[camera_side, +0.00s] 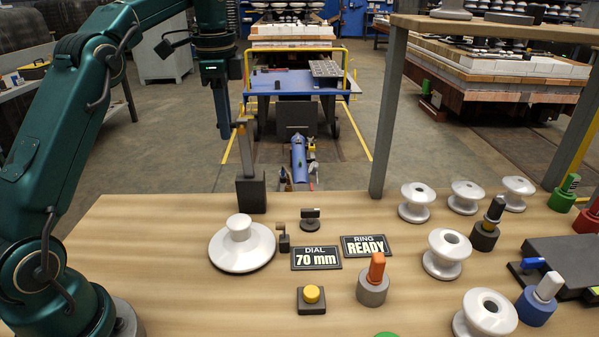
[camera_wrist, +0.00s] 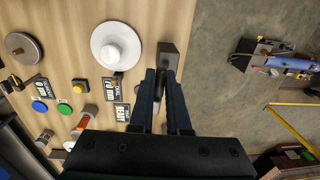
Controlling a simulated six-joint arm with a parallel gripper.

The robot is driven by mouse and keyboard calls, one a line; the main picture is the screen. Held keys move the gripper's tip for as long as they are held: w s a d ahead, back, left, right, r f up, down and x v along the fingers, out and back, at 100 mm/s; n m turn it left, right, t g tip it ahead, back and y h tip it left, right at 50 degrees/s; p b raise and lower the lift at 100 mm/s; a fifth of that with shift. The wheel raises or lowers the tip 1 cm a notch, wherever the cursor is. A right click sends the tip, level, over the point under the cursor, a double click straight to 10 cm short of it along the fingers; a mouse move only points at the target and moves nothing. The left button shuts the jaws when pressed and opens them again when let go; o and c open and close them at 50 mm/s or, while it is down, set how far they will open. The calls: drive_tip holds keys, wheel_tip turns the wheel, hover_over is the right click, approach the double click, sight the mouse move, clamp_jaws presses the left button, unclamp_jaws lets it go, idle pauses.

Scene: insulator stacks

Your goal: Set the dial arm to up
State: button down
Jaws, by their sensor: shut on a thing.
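The dial stand is a grey upright post (camera_side: 247,160) on a black block (camera_side: 251,194), at the far edge of the wooden bench. A short tan-topped arm (camera_side: 240,122) sits at the top of the post. My gripper (camera_side: 224,132) points down beside that top, its fingers shut on the arm; the fingers partly hide the hold. In the wrist view my gripper (camera_wrist: 163,75) has its two dark fingers close together, with a narrow dark piece between them and the black block (camera_wrist: 170,56) just beyond. The dial sign (camera_side: 316,258) reads 70 mm.
A white insulator disc (camera_side: 241,252) stands in front of the post. A ring sign (camera_side: 366,246) reads READY. A yellow button (camera_side: 312,294), an orange-topped knob (camera_side: 375,270) and several white insulators (camera_side: 446,253) stand nearby. A shelf post (camera_side: 390,120) rises to the right.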

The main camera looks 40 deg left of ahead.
drive_tip(key=shift+w+a, duration=0.25)
drive_tip(key=shift+a, duration=0.05)
idle(0.5)
drive_tip(key=c, duration=0.9)
unclamp_jaws()
drive_tip(key=shift+d, duration=0.1)
